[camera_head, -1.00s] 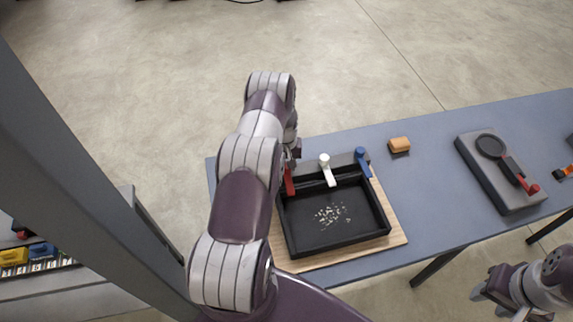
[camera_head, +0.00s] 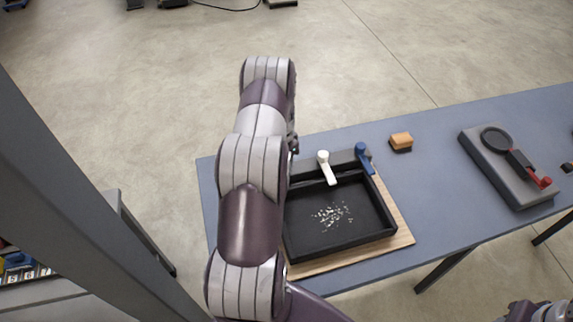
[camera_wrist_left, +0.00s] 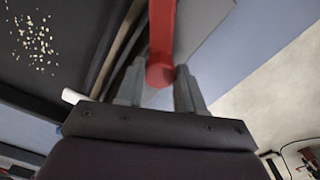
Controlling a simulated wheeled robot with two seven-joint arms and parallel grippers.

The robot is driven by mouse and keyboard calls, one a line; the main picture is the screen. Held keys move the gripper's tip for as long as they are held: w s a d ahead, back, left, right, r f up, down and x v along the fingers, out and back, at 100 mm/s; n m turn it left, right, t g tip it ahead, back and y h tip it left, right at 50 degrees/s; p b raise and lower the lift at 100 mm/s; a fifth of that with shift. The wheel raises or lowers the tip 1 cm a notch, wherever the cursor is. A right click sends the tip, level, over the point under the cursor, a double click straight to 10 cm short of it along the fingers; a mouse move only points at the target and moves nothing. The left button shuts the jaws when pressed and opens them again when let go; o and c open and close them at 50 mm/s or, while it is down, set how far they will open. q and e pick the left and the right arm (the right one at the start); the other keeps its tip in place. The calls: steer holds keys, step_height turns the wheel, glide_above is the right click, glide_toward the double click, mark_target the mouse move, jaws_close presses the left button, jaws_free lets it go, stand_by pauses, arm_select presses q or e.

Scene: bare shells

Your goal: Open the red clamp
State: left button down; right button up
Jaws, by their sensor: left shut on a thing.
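The red clamp lever (camera_wrist_left: 163,40) shows in the left wrist view between the two fingers of my left gripper (camera_wrist_left: 158,88). The fingers are shut on its rounded end. In the head view my left arm hides the red clamp and most of this gripper. A white clamp (camera_head: 326,167) and a blue clamp (camera_head: 364,158) stand along the far edge of a black tray (camera_head: 387,222), their levers reaching over its rim. My right gripper (camera_head: 525,311) is cut off at the bottom right, its fingers not clear.
The tray holds pale crumbs (camera_head: 332,214) and sits on a wooden board (camera_head: 403,236) on the blue-grey table (camera_head: 440,165). An orange-topped brush or block (camera_head: 401,141) lies to the right. Farther right is a grey block (camera_head: 500,170) with a black, red-ended tool.

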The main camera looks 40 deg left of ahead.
arm_select(q)
steer(key=m+b, duration=0.1)
steer(key=m, duration=0.2)
steer(key=shift+m+b, duration=0.3)
steer(key=shift+b, duration=0.05)
steer(key=shift+w+r+m+b, duration=0.1)
steer(key=shift+m+b, duration=0.45)
steer(key=shift+m, duration=0.85)
steer(key=c, duration=0.7)
jaws_free()
steer(key=shift+r, duration=0.1)
